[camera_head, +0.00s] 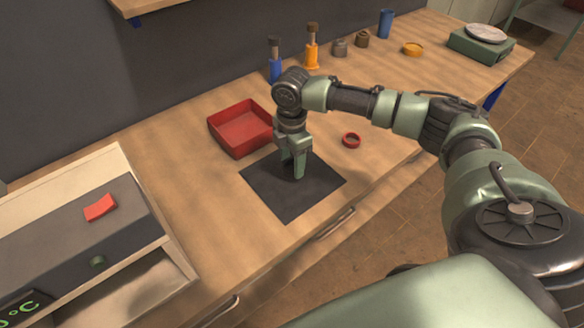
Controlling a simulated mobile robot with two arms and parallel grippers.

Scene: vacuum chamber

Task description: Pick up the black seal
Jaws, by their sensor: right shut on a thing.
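My right gripper (298,175) points down over the black square mat (310,203) on the wooden bench, its fingertips low, at or just above the mat. It is closed on a small dark thing, most likely the black seal, which hardly shows between the fingers and against the dark mat. I cannot tell whether the seal is still touching the mat. My left gripper is not in view.
A red tray (218,130) stands just behind the mat, and a red ring (351,141) lies to its right. A grey oven-like device (140,205) with a red piece (100,207) on top is at left. Bottles, small parts and a green scale (480,47) stand behind.

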